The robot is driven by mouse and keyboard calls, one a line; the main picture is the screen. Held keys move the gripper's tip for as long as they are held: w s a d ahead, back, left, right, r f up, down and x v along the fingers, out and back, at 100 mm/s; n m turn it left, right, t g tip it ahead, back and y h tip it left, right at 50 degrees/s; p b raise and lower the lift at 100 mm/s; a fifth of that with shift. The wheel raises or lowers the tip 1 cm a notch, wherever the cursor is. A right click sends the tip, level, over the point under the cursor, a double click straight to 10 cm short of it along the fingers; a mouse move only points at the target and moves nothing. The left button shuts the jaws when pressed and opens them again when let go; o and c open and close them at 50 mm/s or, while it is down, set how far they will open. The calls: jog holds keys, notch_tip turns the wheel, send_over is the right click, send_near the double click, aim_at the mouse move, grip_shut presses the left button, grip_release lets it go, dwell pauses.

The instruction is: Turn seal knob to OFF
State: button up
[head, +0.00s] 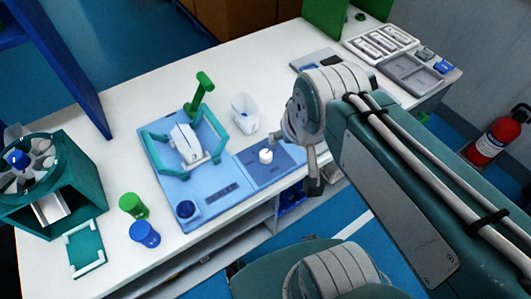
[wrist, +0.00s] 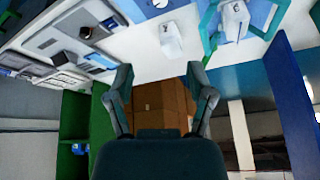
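A small white knob (head: 265,156) stands on the dark blue right section of the blue test panel (head: 172,188). It also shows at the top edge of the wrist view (wrist: 160,3). A dark blue round knob (head: 186,209) sits at the panel's front left corner. No readable label shows which is the seal knob, and no OFF mark is legible. My gripper (wrist: 161,72) is open and empty in the wrist view, its fingers wide apart. In the head view it is partly hidden by my arm, right of the white knob and apart from it.
On the white table (head: 110,170) stand a teal clamp frame (head: 152,139) around a white block, a white container (head: 245,113), green (head: 133,205) and blue (head: 145,234) cylinders, and grey trays (head: 412,73). A fire extinguisher (head: 492,143) is at right.

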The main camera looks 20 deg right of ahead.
jog(key=w+f+m+g, duration=0.3)
jog(key=w+f+m, duration=0.3)
jog(key=w+m, duration=0.25)
jog(key=m+g, duration=0.2)
jog(key=m, duration=0.6)
send_near(265, 153)
notch_tip(265, 153, down, 10)
jog(key=shift+f, duration=0.2)
jog(key=c, duration=1.1)
